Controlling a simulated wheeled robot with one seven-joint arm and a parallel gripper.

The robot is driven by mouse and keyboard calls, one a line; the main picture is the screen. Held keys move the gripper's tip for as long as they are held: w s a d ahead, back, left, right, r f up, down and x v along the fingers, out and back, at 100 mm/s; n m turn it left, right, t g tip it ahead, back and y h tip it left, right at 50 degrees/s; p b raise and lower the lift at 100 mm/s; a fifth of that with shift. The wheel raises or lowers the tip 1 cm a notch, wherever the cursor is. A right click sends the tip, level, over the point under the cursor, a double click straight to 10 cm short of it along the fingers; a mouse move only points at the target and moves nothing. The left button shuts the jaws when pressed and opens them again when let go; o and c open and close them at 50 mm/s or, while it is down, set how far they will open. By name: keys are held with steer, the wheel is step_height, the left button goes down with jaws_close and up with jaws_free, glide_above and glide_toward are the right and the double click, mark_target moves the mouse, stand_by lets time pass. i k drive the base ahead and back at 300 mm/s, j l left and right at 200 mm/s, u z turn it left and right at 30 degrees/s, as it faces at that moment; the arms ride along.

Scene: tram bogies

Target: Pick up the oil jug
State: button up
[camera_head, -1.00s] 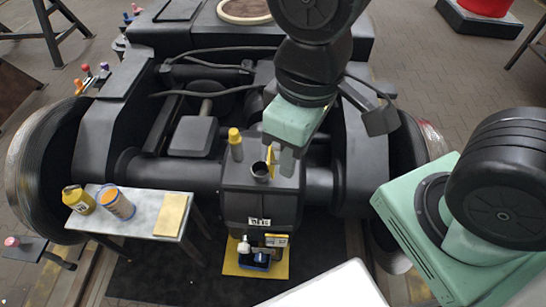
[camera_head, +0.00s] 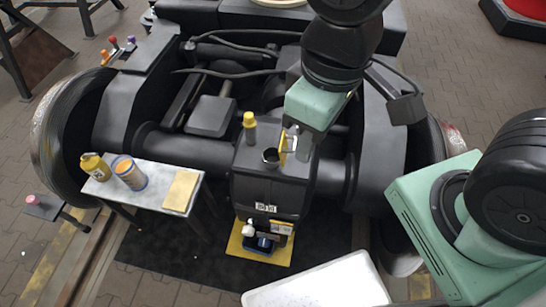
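A small yellow jug with a dark label (camera_head: 95,167), which looks like the oil jug, stands upright at the left end of a pale side table (camera_head: 148,197). My gripper (camera_head: 294,148) points down just above the right part of the black gearbox housing (camera_head: 272,188), beside its round open filler neck (camera_head: 271,157). It is well to the right of the jug and not touching it. A thin yellow piece (camera_head: 283,148) shows at the fingers; I cannot tell whether it is held or stands behind them. The finger gap is not clear.
A blue-and-orange can (camera_head: 129,174) stands right beside the jug, and a tan pad (camera_head: 182,190) lies farther right. A yellow-topped plug (camera_head: 250,128) rises from the housing. Small bottles and a blue tray (camera_head: 262,243) sit on a yellow mat below. A white surface (camera_head: 318,285) is in front.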

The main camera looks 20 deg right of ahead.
mark_target(125, 167)
steer(key=k+j, duration=0.1)
steer(key=j, duration=0.75)
steer(key=k+j+u, duration=0.1)
steer(key=j, duration=0.35)
steer(key=i+j, duration=0.35)
steer(key=j, duration=0.15)
steer(key=i+j+u, duration=0.1)
steer(key=i+j, duration=0.25)
steer(key=j, duration=0.1)
